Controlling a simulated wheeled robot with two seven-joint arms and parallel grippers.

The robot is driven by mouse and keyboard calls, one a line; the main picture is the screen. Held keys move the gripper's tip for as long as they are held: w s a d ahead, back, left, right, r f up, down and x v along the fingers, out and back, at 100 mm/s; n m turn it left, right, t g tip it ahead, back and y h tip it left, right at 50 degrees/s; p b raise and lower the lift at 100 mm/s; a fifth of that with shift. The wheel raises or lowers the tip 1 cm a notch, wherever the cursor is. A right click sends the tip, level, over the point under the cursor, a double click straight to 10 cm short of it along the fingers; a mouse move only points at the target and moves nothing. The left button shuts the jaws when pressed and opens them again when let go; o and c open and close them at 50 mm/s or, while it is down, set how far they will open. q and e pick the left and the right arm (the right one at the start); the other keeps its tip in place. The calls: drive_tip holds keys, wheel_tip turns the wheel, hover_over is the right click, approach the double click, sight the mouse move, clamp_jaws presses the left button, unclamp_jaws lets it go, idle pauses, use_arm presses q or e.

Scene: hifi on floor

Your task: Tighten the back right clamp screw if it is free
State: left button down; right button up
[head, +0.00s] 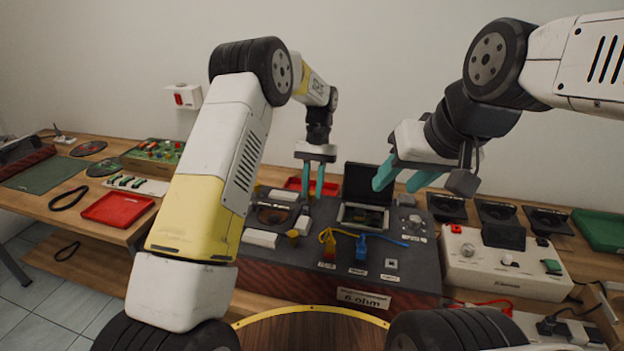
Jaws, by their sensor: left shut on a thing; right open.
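A clamp fixture with white blocks (261,238) stands at the left of the dark grey test bench (330,262). A round dark part (273,215) lies between the blocks. A brass-coloured screw knob (293,234) shows at its front right. My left gripper (312,194) points down at the fixture's back right corner, its teal fingers close together on the back right clamp screw. The screw itself is mostly hidden by the fingers. My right gripper (402,182) is open and empty, above and right of the open-lidded box (363,216).
A red tray (296,184) is behind the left fingers. A white control panel (503,268) and several black speaker frames (497,212) stand right. Another red tray (117,207) lies on the left table.

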use_arm(q)
drive_tip(key=c, duration=1.2)
unclamp_jaws()
drive_tip(key=v, duration=0.7)
drive_tip(key=shift+w+r, duration=0.25)
drive_tip(key=shift+r, duration=0.1)
drive_tip(key=shift+r, duration=0.1)
